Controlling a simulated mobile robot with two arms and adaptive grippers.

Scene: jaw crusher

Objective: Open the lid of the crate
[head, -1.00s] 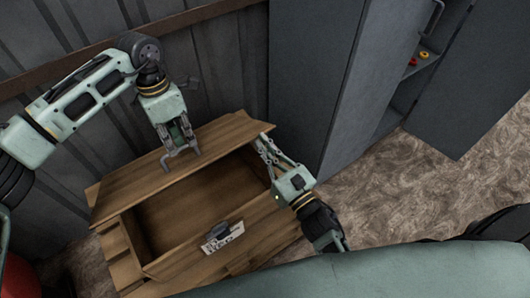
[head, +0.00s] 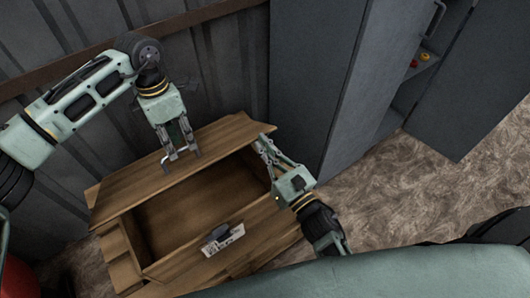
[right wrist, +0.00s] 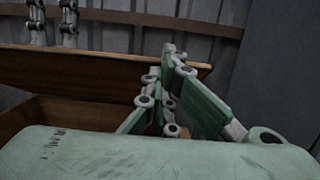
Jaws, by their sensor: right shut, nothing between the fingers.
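The wooden crate (head: 190,262) stands open at the top, and its bare inside shows in the head view. Its plank lid (head: 125,180) is raised and leans at the back edge; it also shows in the right wrist view (right wrist: 90,72). My left gripper (head: 181,157) is open above the lid, its fingers apart and pointing down near the lid's face; I cannot tell whether they touch it. My right gripper (head: 266,145) is shut and empty at the right end of the lid, close to its edge. In the right wrist view its fingers (right wrist: 170,60) overlap the lid's right end.
A metal latch with a pale label (head: 222,238) is on the crate's front. A corrugated wall (head: 230,60) stands close behind. A grey cabinet (head: 310,80) stands to the right of the crate. Patterned floor (head: 400,190) lies clear at the right.

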